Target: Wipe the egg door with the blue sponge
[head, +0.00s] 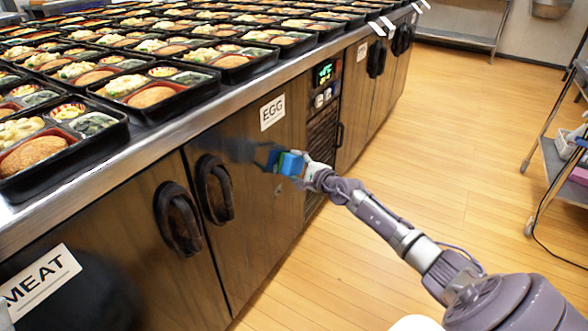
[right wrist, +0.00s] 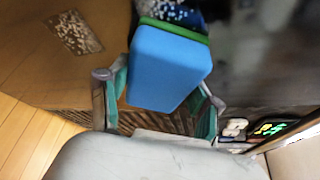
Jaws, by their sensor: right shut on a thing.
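The egg door (head: 262,215) is a dark wood-look cabinet door under the counter, with a white EGG label (head: 272,112) near its top right and a black handle (head: 215,189) at its left. My right gripper (head: 286,162) is shut on the blue sponge (head: 291,164), in front of the door's right part, below the label. The right wrist view shows the sponge (right wrist: 168,65), with a green layer at its far side, between the fingers. It is at or very near the door; contact cannot be told. A dark smudge or reflection shows left of the sponge. My left gripper is out of view.
Many black bento trays (head: 155,90) cover the steel counter (head: 160,148) above the doors. The meat door (head: 120,235) is at the left. A control panel with a green display (head: 325,73) is right of the egg door. A cart (head: 555,165) stands far right; the wooden floor between is clear.

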